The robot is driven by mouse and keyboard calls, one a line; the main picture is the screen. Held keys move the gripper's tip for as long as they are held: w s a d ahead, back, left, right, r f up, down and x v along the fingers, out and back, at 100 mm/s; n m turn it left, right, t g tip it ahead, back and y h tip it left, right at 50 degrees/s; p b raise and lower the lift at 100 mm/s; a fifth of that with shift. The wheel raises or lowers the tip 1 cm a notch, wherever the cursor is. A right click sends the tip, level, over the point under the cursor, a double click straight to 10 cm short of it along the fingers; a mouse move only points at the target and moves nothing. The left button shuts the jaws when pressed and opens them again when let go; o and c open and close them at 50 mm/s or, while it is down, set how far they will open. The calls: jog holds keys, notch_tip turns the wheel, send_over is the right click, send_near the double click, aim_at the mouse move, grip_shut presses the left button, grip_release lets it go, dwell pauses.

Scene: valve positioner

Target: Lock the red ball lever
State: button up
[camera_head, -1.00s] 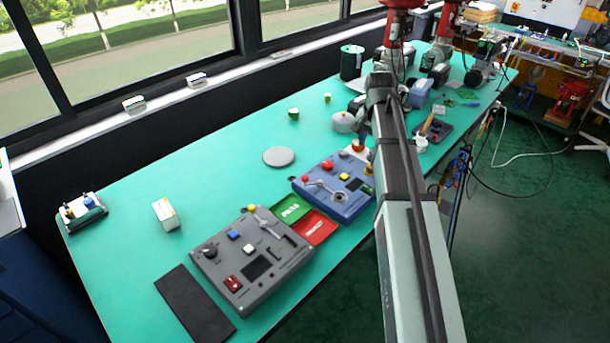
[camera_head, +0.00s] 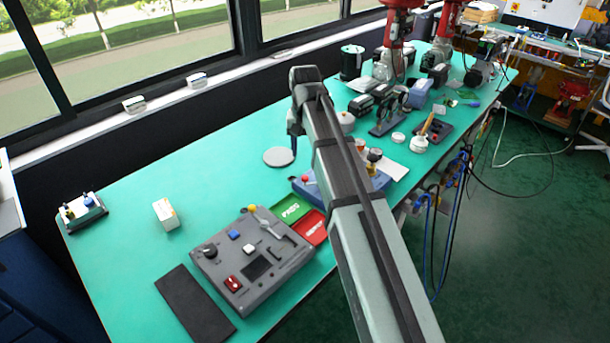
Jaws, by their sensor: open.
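A blue control box (camera_head: 306,194) stands on the green table, mostly hidden behind my arm. A small red spot (camera_head: 305,177) shows at its visible left part, and I cannot tell whether it is the red ball or another control. The rest of the lever is hidden. My gripper (camera_head: 294,153) hangs down at the arm's end, above the table beside the grey disc and toward the far left side of the blue box. It is open, with nothing seen in it, and appears apart from the box.
A grey control box (camera_head: 285,273) with several knobs and a lever stands in front. Green (camera_head: 289,208) and red (camera_head: 313,226) trays lie between the boxes. A grey disc (camera_head: 279,156) lies behind. Motors and tools crowd the far right. The table's left middle is mostly clear.

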aim_at(305, 176)
notch_tip(305, 176, down, 11)
jog(key=shift+r, duration=0.2)
dwell(0.3)
grip_shut()
dwell(0.4)
